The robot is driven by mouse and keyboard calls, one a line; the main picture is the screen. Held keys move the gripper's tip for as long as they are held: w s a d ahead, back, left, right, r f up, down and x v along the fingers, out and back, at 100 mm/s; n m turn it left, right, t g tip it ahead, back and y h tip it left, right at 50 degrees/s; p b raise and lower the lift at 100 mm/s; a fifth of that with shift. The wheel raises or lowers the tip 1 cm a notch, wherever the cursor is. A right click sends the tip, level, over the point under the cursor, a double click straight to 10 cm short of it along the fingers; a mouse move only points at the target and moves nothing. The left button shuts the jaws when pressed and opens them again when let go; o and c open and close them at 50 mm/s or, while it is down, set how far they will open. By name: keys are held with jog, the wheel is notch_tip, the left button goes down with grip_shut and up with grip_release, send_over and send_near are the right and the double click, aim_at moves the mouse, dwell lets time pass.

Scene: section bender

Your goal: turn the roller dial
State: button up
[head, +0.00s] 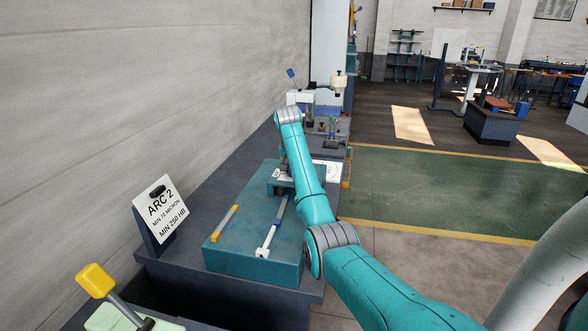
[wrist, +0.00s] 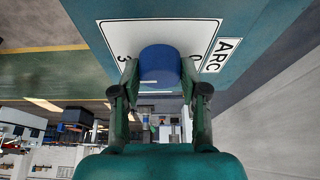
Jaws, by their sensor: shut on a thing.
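The roller dial is a blue round knob (wrist: 160,66) on a white scale plate (wrist: 112,36) in the wrist view. A "3" shows on the plate, and a label reading "ARC" (wrist: 222,54) sits beside it. My gripper (wrist: 160,78) has one finger on each side of the knob and is shut on it. A pointer or mark on the knob cannot be made out. In the head view my arm reaches over the teal bender (head: 255,240), and the knob and my fingers are hidden or too small to tell.
A sign reading "ARC 2" (head: 162,212) stands on the dark bench (head: 180,265), left of the bender. A yellow-ended bar (head: 226,223) and a white-ended bar (head: 267,242) lie on the bender. A yellow-knobbed lever (head: 97,281) is at front left. A wall runs along the left.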

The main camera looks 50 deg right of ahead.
jog(key=shift+m, duration=0.3)
jog(key=o, duration=1.1)
jog(key=shift+o, duration=0.2)
jog(key=v, duration=1.2)
